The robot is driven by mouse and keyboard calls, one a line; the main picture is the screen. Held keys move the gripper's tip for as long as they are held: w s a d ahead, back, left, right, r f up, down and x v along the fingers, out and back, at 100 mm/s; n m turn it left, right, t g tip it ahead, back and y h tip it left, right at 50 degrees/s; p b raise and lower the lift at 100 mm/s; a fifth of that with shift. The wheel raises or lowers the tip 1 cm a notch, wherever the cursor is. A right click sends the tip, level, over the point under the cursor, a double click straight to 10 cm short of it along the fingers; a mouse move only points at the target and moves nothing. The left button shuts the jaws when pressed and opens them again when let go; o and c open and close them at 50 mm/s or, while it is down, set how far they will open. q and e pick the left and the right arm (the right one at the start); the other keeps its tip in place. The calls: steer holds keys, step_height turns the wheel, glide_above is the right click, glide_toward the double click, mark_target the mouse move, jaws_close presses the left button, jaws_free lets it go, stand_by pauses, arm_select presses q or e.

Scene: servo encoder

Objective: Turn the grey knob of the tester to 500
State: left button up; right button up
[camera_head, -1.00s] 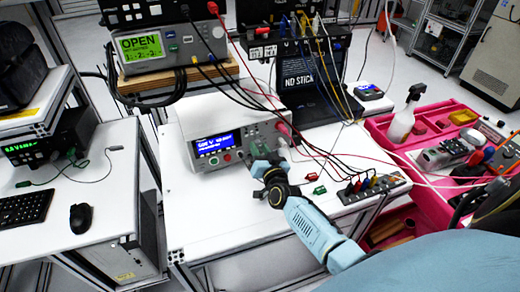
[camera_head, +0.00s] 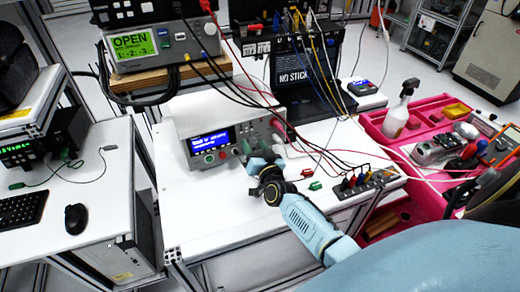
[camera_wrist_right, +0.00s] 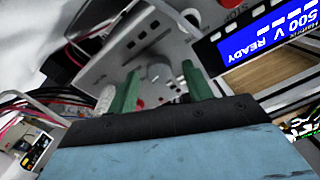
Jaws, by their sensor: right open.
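The tester (camera_head: 205,112) is a white box on the white bench, with a lit blue display (camera_head: 211,143) on its front. In the right wrist view, the display (camera_wrist_right: 262,40) appears upside down and reads 500 V READY. My right gripper (camera_head: 255,150) is at the right part of the tester's front panel. In the wrist view, its two green fingers (camera_wrist_right: 161,70) stand apart. The pale grey knob (camera_wrist_right: 159,73) shows between them; I cannot tell whether they touch it. In the head view, my gripper hides the knob. My left gripper is not in view.
A grey meter reading OPEN (camera_head: 165,45) stands on a wooden shelf behind the tester. Several cables cross the bench to a terminal strip (camera_head: 365,184). A small green connector (camera_head: 315,186) lies right of my gripper. A pink tray (camera_head: 425,150) is farther right. The bench's front left is clear.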

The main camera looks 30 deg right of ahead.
steer(key=v, duration=1.3)
steer(key=shift+p, duration=0.45)
steer(key=shift+s, duration=0.1)
steer(key=shift+a, duration=0.1)
